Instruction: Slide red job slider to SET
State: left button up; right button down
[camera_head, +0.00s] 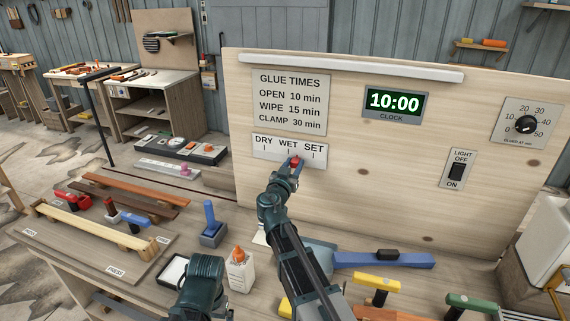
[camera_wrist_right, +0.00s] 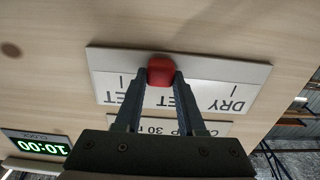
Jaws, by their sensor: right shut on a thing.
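The red job slider (camera_head: 295,161) sits on a white plate (camera_head: 257,150) marked DRY, WET and SET on the upright wooden panel. It stands between the WET and SET marks, a little nearer WET. My right gripper (camera_head: 294,165) is shut on the slider knob. In the right wrist view the red knob (camera_wrist_right: 160,70) is between the two fingertips of my right gripper (camera_wrist_right: 160,80), and the label plate (camera_wrist_right: 258,75) appears upside down. The fingers partly hide the WET lettering there. My left gripper is not in view; a dark arm link of mine shows at the bottom.
A GLUE TIMES sign (camera_head: 290,102) is above the plate. A clock (camera_head: 395,103) reads 10:00, with a light switch (camera_head: 456,171) and dial (camera_head: 526,124) further right. Below are a glue bottle (camera_head: 240,272), a blue-handled tool (camera_head: 385,260) and several clamps.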

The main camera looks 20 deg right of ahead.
aim_at(315, 161)
jog(key=s+d, duration=0.1)
jog(key=d, duration=0.1)
jog(key=s+d, duration=0.2)
jog(key=shift+s+d, duration=0.15)
jog(key=shift+d, duration=0.2)
jog(key=shift+c, duration=2.4)
grip_release()
jog(key=shift+d, duration=0.15)
jog(key=shift+s, duration=0.1)
